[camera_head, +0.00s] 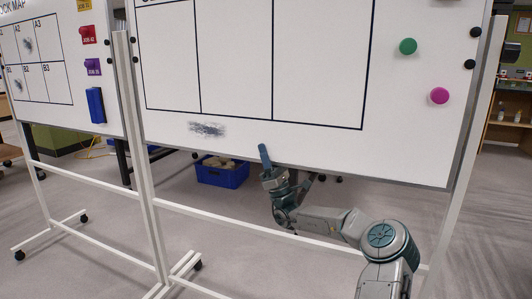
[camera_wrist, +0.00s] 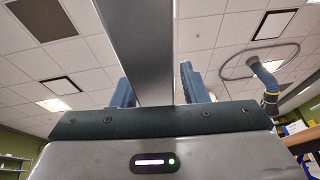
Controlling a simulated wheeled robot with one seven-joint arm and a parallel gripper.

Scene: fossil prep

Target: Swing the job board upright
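The job board (camera_head: 330,150) is a large white panel with a dark ruled grid, a grey smudge and a green and a pink magnet, hung between two white posts. Its top is out of view, and I cannot tell how far it is tilted. My gripper (camera_head: 266,160) is at its lower edge, left of the middle. One blue finger shows in front of the white face; the other is hidden behind the board. In the wrist view a dark grey panel (camera_wrist: 145,45), likely the board, passes between the fingers, which stand apart with a narrow gap on the right.
A second whiteboard marked with a block map (camera_head: 75,118) stands at the left on its own wheeled frame. The stand's lower crossbar (camera_head: 200,216) runs behind my arm. A blue crate (camera_head: 222,172) sits on the floor behind.

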